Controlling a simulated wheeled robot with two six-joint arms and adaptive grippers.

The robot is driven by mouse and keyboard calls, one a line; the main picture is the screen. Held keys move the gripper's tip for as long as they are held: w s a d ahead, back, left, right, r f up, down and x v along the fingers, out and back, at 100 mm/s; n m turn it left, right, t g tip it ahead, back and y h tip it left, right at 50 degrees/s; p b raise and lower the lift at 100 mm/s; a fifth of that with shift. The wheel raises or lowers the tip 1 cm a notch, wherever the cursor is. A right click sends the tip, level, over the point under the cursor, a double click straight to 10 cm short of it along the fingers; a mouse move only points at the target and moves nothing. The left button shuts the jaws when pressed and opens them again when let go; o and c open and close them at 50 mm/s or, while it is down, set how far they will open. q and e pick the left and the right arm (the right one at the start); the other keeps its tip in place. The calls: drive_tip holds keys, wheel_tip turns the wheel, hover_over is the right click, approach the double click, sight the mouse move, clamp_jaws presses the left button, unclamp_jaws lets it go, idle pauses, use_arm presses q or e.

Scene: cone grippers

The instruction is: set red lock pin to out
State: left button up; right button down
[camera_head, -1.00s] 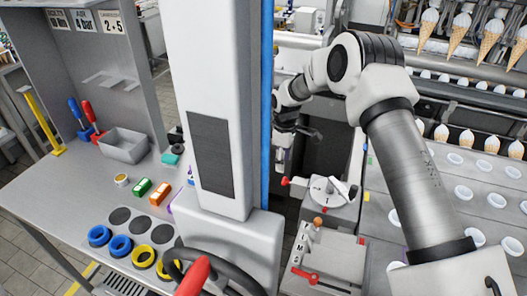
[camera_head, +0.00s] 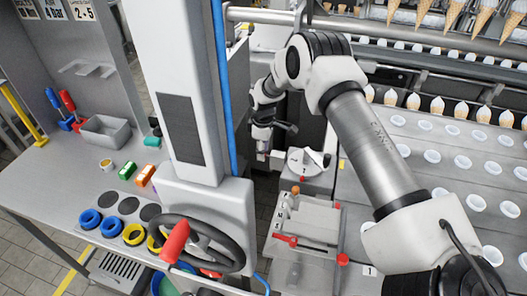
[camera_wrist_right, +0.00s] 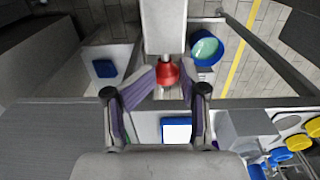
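The red lock pin shows in the right wrist view as a round red knob (camera_wrist_right: 167,72) at the end of a pale block. My right gripper (camera_wrist_right: 169,76) has its two fingers on either side of the knob. A narrow gap shows at the right finger; the left fingertip looks very near the knob, and contact is unclear. In the head view my right gripper (camera_head: 262,153) points down just left of the round dial plate (camera_head: 301,166), and it hides the knob there. My left gripper is not in view.
A lever panel (camera_head: 318,213) with a red handle (camera_head: 285,240) and an orange-topped lever (camera_head: 295,190) stands in front of the dial. A black wheel (camera_head: 240,245) stands front left. The ice-cream conveyor (camera_head: 400,150) runs along the right, a workbench (camera_head: 60,180) along the left.

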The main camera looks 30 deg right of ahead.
drive_tip(key=shift+s+f, duration=0.55)
drive_tip(key=shift+w+a+f+b, duration=0.35)
drive_tip(key=shift+w+a+b, duration=0.3)
drive_tip(key=shift+b, duration=0.4)
drive_tip(key=shift+w+r, duration=0.1)
drive_tip(key=shift+r, duration=0.2)
drive_tip(key=c, duration=1)
unclamp_jaws()
drive_tip(key=shift+o, duration=0.6)
drive_tip(key=shift+w+a, duration=0.15)
drive_tip(key=shift+a, duration=0.05)
drive_tip(key=shift+w+a+r, duration=0.15)
drive_tip(key=shift+a, duration=0.05)
